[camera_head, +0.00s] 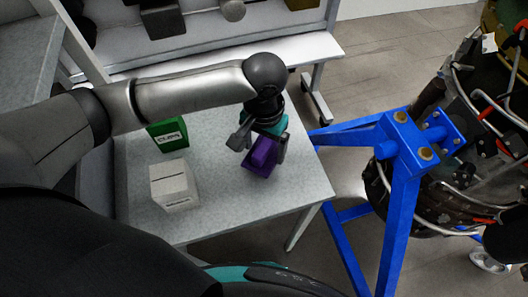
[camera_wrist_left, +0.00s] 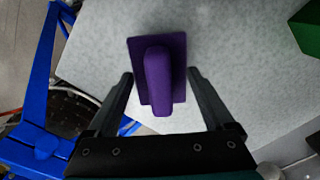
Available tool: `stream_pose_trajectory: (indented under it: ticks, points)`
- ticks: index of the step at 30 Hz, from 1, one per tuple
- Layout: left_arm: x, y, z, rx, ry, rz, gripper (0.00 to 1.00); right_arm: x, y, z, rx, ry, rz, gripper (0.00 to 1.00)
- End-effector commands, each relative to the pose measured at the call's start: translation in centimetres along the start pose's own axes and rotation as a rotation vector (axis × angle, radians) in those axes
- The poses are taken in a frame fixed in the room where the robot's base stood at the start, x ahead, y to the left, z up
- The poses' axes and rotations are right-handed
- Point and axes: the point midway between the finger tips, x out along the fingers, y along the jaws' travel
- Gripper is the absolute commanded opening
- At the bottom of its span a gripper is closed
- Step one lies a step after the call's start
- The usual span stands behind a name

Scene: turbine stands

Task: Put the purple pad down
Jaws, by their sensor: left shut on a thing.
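The purple pad (camera_head: 262,155) is at my left gripper (camera_head: 259,150), over the right part of the grey table (camera_head: 225,195). In the left wrist view the purple pad (camera_wrist_left: 158,75) is a flat plate with a raised bar along its middle. The fingers of my left gripper (camera_wrist_left: 160,74) lie one on each side of it, shut on the pad. I cannot tell whether the pad's underside touches the tabletop. My right gripper is not in view.
A green box (camera_head: 168,134) and a white box (camera_head: 174,184) stand on the table's left part. A blue stand (camera_head: 400,160) holding a turbine (camera_head: 450,130) is close to the table's right edge. The front right of the tabletop is clear.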

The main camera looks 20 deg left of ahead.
Motion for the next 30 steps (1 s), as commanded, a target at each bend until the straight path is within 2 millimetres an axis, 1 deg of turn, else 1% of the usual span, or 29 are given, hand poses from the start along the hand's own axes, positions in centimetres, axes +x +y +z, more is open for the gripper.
stream_pose_trajectory:
  ticks: [1, 3, 5, 16, 17, 18, 20, 27, 30]
  points:
    - [1.1, 0.1, 0.1, 0.000, -0.005, 0.000, 0.28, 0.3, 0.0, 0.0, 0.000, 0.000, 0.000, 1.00]
    - [2.2, 0.0, 0.1, 0.000, -0.004, 0.000, 0.28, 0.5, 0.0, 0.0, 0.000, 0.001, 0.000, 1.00]
    - [2.6, 0.1, 0.1, 0.001, -0.002, 0.000, 0.28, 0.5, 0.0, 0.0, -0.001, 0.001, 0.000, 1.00]
    - [2.9, 0.1, 0.1, 0.000, -0.002, 0.001, 0.28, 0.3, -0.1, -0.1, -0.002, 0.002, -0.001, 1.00]
    - [2.9, 0.0, 0.0, 0.001, -0.001, 0.001, 0.90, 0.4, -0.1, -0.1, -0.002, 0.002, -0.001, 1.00]
    - [2.9, 0.0, 0.0, 0.001, -0.001, 0.001, 0.94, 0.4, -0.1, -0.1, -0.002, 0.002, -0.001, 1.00]
    - [2.9, 0.0, 0.0, 0.001, -0.001, 0.001, 1.00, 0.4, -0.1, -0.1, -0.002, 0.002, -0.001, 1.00]
    - [2.8, 0.0, 0.0, 0.001, -0.001, 0.000, 1.00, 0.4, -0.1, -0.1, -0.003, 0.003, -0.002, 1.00]
    - [2.2, 0.1, 0.0, 0.002, 0.001, 0.001, 1.00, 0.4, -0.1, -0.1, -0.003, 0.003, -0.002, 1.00]
